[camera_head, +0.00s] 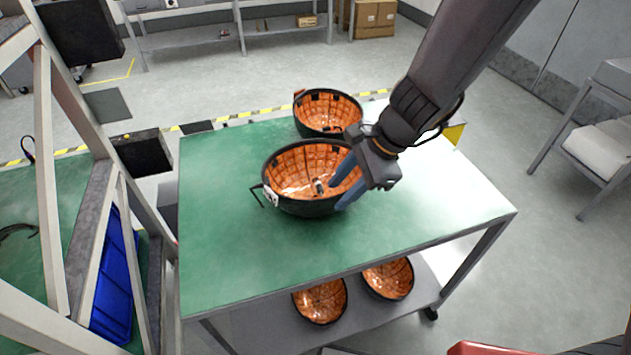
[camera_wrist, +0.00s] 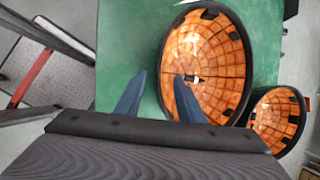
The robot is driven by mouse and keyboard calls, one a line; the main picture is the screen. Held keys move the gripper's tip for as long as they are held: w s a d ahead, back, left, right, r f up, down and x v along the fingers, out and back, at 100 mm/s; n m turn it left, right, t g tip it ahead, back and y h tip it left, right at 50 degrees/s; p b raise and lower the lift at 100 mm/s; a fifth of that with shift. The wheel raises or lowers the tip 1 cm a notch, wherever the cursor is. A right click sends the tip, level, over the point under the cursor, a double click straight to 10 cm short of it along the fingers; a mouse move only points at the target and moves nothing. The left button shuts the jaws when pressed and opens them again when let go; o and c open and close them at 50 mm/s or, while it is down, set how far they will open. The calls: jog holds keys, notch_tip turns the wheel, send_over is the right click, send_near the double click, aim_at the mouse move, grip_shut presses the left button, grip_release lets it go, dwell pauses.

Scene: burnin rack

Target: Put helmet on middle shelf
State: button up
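Two upturned dark helmets with orange grid linings are on the green tabletop (camera_head: 225,235). The nearer helmet (camera_head: 300,165) also shows in the wrist view (camera_wrist: 205,60); the other helmet (camera_head: 327,110) is behind it, and in the wrist view it lies at the lower right (camera_wrist: 275,118). My gripper (camera_head: 343,184) is at the right side of the nearer helmet. Its blue fingers (camera_wrist: 160,76) are apart, one over the inside of the helmet and one outside, with the rim between them. I cannot see firm contact. Which shelf is the middle one is unclear.
Two more orange-lined helmets (camera_head: 320,300) (camera_head: 388,278) lie on the table's lower shelf (camera_head: 265,330). A pale metal frame (camera_head: 75,85) with a blue bin (camera_head: 115,285) stands at the left. The tabletop's front left and right are clear.

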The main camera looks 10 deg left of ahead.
aim_at(328, 213)
jog(key=x, duration=0.6)
jog(key=shift+s+a+f, duration=0.1)
jog(key=shift+f, duration=0.25)
grip_shut()
